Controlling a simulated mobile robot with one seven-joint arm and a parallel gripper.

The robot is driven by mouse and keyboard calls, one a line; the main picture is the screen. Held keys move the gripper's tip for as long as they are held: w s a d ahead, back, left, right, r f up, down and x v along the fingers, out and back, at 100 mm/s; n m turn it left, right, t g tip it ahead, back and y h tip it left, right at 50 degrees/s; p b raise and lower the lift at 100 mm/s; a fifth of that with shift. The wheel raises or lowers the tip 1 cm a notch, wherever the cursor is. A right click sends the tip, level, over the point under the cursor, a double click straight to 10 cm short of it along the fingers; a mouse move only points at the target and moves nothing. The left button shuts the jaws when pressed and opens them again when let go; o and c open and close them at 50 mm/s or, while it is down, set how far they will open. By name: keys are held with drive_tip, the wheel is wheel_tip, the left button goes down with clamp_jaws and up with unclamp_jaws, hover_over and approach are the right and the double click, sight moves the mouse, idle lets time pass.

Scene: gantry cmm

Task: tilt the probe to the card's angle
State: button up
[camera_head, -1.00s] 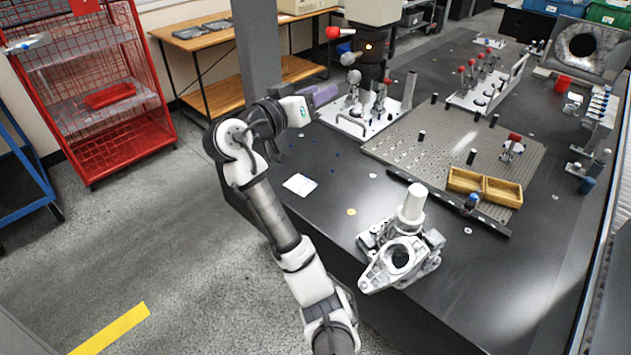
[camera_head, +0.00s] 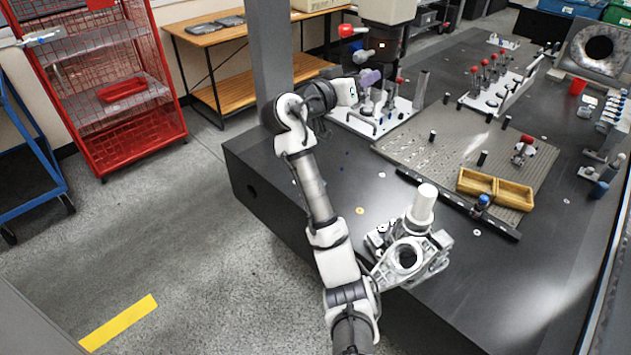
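The probe head hangs below a pale housing (camera_head: 388,12); its dark body (camera_head: 388,42) carries a lever with a red knob (camera_head: 346,31) and one with a grey knob (camera_head: 361,56). My gripper (camera_head: 371,78), with purple fingers, is just below the grey knob, in front of the lower part of the head. Whether the fingers are apart or touch anything is too small to tell. The probe's tip and tilt are hidden or unclear. A white card seen on the table earlier is now mostly or fully behind my arm.
A white plate (camera_head: 348,122) with upright fittings stands below the head. A perforated plate (camera_head: 455,135) with a yellow tray (camera_head: 495,188) lies to the right. A metal casting (camera_head: 410,255) with a white cylinder sits at the near table edge. A grey column (camera_head: 268,50) stands left of my gripper.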

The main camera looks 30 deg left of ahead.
drive_tip(key=c, duration=0.6)
drive_tip(key=shift+c, duration=0.2)
drive_tip(key=shift+f+m+b, duration=0.1)
drive_tip(key=shift+m+b, duration=1.8)
drive_tip(key=shift+b, duration=0.35)
drive_tip(key=shift+m+b, duration=2.5)
drive_tip(key=shift+m, duration=0.2)
drive_tip(key=o, duration=0.6)
drive_tip(key=shift+o, duration=0.2)
drive_tip(key=b+v, duration=0.1)
drive_tip(key=v, duration=0.6)
